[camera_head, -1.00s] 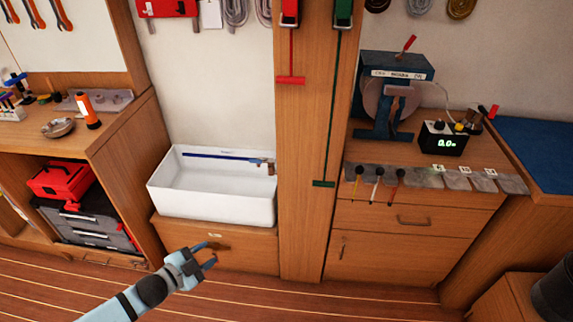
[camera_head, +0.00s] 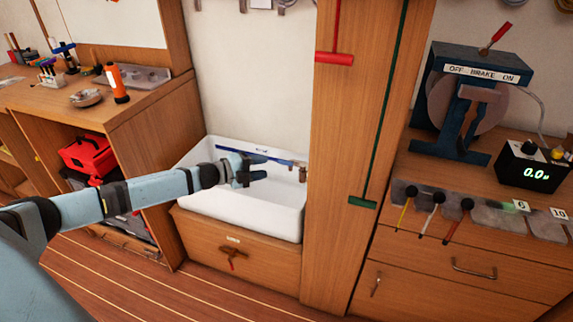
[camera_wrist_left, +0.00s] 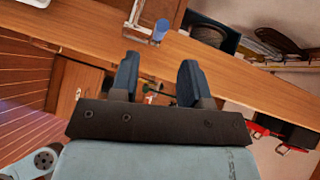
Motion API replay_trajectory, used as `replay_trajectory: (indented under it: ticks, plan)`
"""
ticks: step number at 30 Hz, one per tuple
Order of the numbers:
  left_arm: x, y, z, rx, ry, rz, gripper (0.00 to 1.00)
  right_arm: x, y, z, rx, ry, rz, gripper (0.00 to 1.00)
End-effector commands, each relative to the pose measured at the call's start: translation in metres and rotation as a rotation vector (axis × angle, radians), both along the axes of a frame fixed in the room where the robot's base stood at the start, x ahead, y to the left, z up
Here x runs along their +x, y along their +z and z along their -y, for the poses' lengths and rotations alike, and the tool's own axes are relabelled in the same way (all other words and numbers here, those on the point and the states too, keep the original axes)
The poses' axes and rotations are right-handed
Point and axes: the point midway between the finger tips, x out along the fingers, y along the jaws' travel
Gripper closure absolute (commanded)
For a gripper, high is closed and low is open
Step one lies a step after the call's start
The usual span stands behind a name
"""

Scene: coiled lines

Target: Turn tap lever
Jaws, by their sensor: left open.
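The white sink (camera_head: 240,214) stands against the wall left of the wooden post. A blue bar (camera_head: 226,149) runs along its back wall to a small brass-coloured tap (camera_head: 301,173) at the right end. A reddish-brown lever-like fitting (camera_head: 232,256) sits under a small label on the cabinet front below. I cannot tell which part is the tap lever. My left gripper (camera_head: 264,168) is open and empty over the sink, left of the tap and apart from it in the picture. Its two dark fingers also show apart in the left wrist view (camera_wrist_left: 159,68). My right gripper is out of view.
The wooden post (camera_head: 336,170) with red and green T-handles (camera_head: 334,58) stands right of the sink. The left bench (camera_head: 150,97) carries an orange torch (camera_head: 117,84). A brake machine (camera_head: 470,100) stands on the right bench. The floor in front is clear.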

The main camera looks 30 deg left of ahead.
Motion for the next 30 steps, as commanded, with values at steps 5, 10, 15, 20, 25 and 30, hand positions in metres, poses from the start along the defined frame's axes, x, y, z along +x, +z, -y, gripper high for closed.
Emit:
replay_trajectory:
  ticks: [5, 10, 15, 20, 25, 30]
  plan:
    - [0.029, -0.004, 0.019, -0.002, -0.001, 0.003, 0.58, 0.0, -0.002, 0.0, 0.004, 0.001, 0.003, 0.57]
    - [0.052, -0.008, 0.033, -0.001, 0.0, 0.002, 0.58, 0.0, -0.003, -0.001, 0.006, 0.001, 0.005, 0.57]
    - [0.066, -0.011, 0.041, -0.001, 0.0, 0.0, 0.58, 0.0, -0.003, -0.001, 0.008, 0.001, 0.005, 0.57]
    - [0.071, -0.012, 0.044, -0.001, 0.001, -0.001, 0.58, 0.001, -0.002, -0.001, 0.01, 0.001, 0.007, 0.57]
    - [0.071, -0.012, 0.044, -0.001, 0.001, -0.001, 0.58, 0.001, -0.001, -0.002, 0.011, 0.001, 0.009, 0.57]
    - [0.07, -0.012, 0.044, -0.001, 0.0, -0.001, 0.85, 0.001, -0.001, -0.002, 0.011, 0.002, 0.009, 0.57]
